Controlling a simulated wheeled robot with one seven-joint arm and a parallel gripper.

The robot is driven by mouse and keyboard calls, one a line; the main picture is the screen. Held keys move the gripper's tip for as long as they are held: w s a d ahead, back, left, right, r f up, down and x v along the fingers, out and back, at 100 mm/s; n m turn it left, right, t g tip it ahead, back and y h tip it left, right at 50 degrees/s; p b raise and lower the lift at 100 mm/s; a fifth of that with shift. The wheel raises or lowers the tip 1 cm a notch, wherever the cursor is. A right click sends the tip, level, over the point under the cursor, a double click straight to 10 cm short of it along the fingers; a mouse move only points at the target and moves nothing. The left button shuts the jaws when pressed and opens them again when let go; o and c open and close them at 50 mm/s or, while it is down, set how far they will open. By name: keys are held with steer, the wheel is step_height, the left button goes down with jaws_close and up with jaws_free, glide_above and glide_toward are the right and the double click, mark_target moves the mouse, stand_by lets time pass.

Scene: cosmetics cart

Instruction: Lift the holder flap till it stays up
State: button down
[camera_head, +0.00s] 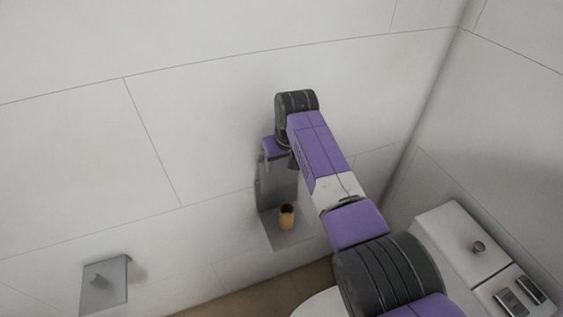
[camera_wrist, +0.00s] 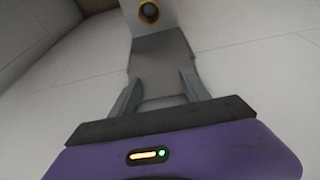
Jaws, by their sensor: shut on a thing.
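The holder flap (camera_wrist: 160,55) is a grey plate in the wrist view, with its near end between the two fingers of my gripper (camera_wrist: 159,88). The fingers are shut on it, one at each side. A brown cardboard roll (camera_wrist: 148,12) sits beyond the flap, on a lighter grey part of the holder. In the head view, my gripper (camera_head: 274,160) is by the wall, partly hidden by my arm. The grey holder (camera_head: 282,236) shows below it, with the small brown roll standing out from it. The exact angle of the flap is hard to tell.
A second grey wall fixture (camera_head: 104,288) is at the lower left. A white toilet with a tank (camera_head: 452,240) stands at the lower right, close to my arm. A wall corner rises at the right.

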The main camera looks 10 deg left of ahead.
steer(key=shift+w+a+r, duration=0.3)
steer(key=shift+w+r, duration=0.15)
steer(key=shift+r, duration=0.05)
steer(key=c, duration=0.5)
jaws_free()
steer(key=shift+s, duration=0.1)
steer(key=shift+v, duration=3.75)
steer(key=shift+s+d+f, duration=0.15)
steer(key=shift+d+f, duration=0.05)
